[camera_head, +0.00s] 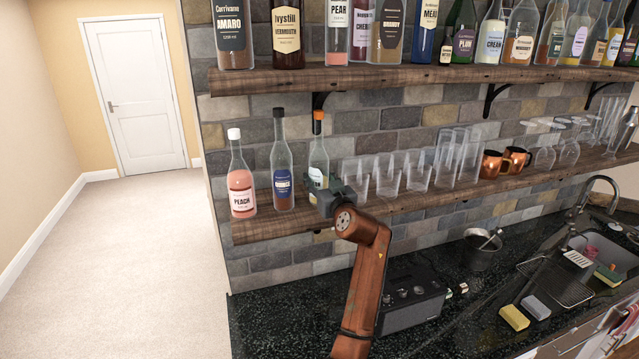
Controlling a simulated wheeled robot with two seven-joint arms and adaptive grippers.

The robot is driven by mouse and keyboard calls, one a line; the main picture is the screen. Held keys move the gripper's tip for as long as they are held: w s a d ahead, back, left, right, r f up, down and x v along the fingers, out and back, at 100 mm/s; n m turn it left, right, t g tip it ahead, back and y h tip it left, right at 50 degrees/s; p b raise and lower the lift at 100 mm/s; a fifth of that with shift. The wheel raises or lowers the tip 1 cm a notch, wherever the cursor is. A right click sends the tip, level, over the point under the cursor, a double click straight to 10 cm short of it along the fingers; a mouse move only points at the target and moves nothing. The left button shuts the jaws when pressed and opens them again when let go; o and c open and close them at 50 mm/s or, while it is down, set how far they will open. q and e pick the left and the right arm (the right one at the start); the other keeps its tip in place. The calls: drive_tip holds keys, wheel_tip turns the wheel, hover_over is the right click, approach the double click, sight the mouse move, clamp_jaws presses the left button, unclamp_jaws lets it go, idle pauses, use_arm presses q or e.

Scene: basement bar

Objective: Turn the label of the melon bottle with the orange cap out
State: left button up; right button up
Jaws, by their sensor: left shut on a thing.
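The orange-capped bottle (319,150) stands upright on the lower wooden shelf, third from the left end. It is clear glass with a pale label, partly seen just above my gripper; the label text is too small to read. My left gripper (322,196) is shut on the lower part of this bottle, and hides its base and much of the label. My orange-brown left arm reaches up to it from below. My right gripper is not in view.
A blue-labelled bottle (282,165) stands close on the left, with a peach bottle (241,180) beyond it. Clear glasses (388,178) stand close on the right, then copper mugs (494,164). The upper shelf (400,77) runs above. A black radio (412,297) sits on the counter below.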

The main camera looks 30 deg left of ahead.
use_arm(q)
drive_tip(key=shift+f+n+g+y+b, duration=0.15)
drive_tip(key=shift+n+g+y+b, duration=0.6)
drive_tip(key=shift+g+b, duration=0.25)
drive_tip(key=shift+n+g+y, duration=0.25)
drive_tip(key=shift+n+g, duration=0.1)
drive_tip(key=shift+g, duration=0.05)
drive_tip(key=o, duration=1)
drive_tip(key=m+t+h+p, duration=0.2)
drive_tip(key=p, duration=0.1)
drive_tip(key=m+t+h+p, duration=0.2)
drive_tip(key=p, duration=0.2)
drive_tip(key=m+t+h+p, duration=0.1)
drive_tip(key=t+h+p, duration=0.1)
drive_tip(key=p, duration=0.2)
drive_tip(key=shift+s+a+r+m, duration=0.1)
drive_tip(key=shift+r+m, duration=0.3)
drive_tip(key=shift+f+t+h, duration=0.1)
drive_tip(key=shift+t+h, duration=0.3)
drive_tip(key=shift+f+m, duration=0.15)
drive_tip(key=shift+m, duration=0.15)
